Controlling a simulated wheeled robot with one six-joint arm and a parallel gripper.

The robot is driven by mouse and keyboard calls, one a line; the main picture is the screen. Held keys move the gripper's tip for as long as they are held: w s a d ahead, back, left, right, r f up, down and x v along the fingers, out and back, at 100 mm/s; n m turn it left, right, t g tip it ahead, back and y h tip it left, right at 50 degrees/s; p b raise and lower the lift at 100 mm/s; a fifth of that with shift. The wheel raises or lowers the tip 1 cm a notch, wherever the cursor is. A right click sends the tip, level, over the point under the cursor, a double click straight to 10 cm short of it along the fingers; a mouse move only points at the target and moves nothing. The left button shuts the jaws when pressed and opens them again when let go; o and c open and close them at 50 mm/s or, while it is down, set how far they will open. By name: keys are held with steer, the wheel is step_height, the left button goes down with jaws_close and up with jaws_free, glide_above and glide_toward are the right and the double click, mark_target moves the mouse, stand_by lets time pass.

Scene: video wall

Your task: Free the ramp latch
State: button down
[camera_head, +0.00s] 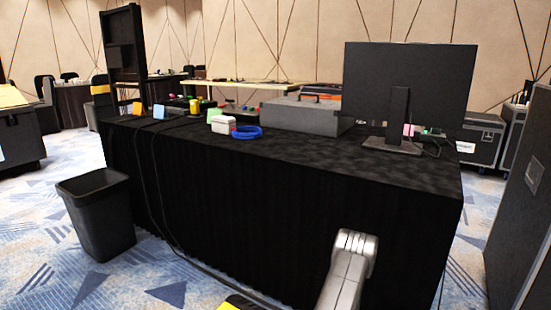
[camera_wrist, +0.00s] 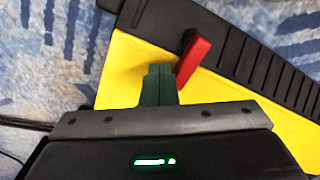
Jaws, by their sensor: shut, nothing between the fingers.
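The ramp (camera_wrist: 250,62) shows in the wrist view as a black ribbed strip running from upper left to lower right beside a bright yellow panel (camera_wrist: 122,72). A red latch lever (camera_wrist: 193,60) stands at the border between yellow and black, tilted with its upper end to the right. My gripper (camera_wrist: 160,70) is shut, its dark green fingers together and empty, just left of the lever. I cannot tell whether they touch it. The lever's lower end is close to the fingers. In the head view a bit of yellow and black ramp (camera_head: 243,304) shows at the bottom edge.
A black-draped table (camera_head: 230,200) with a monitor (camera_head: 408,85), a grey case (camera_head: 300,117) and small items stands ahead. A black bin (camera_head: 97,215) is at its left. Cables (camera_head: 165,215) hang down the drape to the carpet. A dark case (camera_head: 525,210) stands at right.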

steer(key=shift+w+a+f, duration=0.1)
steer(key=shift+w+f, duration=0.05)
steer(key=shift+f, duration=0.1)
stand_by(0.3)
steer(key=shift+w+a+b, duration=0.2)
steer(key=shift+w+b, duration=0.2)
steer(key=shift+w+a, duration=0.35)
steer(key=shift+a, duration=0.05)
stand_by(0.5)
